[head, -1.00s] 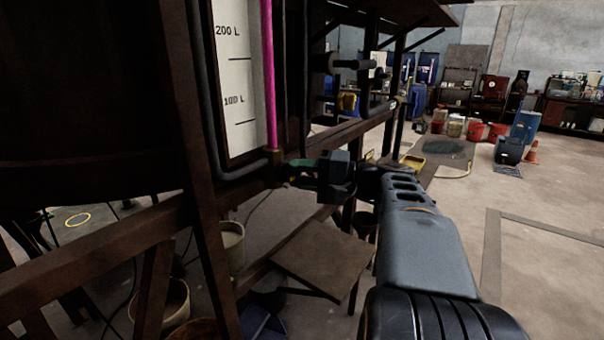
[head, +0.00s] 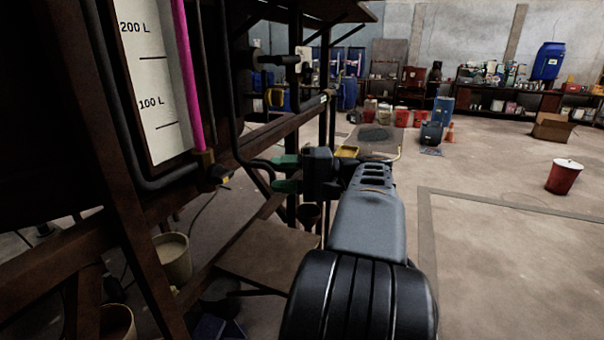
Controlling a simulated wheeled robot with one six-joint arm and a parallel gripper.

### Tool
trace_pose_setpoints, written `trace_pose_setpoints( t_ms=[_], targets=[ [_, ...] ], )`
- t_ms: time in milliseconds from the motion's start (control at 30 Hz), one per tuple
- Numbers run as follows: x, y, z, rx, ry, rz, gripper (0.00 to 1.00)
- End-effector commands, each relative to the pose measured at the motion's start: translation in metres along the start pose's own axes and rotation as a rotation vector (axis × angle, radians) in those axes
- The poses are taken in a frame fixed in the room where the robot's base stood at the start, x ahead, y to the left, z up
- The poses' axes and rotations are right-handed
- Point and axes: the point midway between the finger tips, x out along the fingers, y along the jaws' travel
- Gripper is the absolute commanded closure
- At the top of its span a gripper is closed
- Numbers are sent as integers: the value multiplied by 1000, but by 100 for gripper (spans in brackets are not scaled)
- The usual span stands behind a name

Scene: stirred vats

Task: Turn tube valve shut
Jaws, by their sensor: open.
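The sight tube (head: 188,75), filled with magenta, runs down beside a white scale board marked 100 L and 200 L. The tube valve (head: 211,172) sits at its lower end, a small brassy body with a yellowish part at its right. Whether the valve is turned open or shut is too small to tell. My gripper (head: 274,173) is open, with green fingertips parted one above the other and pointing left. It is to the right of the valve, apart from it, with nothing seen between the fingers.
Rusty frame beams (head: 122,170) and a black pipe (head: 130,150) stand close on the left. A pale bucket (head: 173,258) is below the valve, beside a brown board (head: 268,252). A red bucket (head: 564,177) stands far right. The floor at right is mostly clear.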

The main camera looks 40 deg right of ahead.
Motion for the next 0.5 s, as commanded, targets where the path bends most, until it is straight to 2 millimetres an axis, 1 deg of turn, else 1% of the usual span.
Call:
trace_pose_setpoints(
  t_ms=[33,200,333,500],
  targets=[
    [-10,0,-1,0,5,0,58],
    [-30,0,-1,-1,3,0,58],
    [-38,0,0,0,1,0,58],
    [-42,0,0,-1,0,0,58]
  ],
)
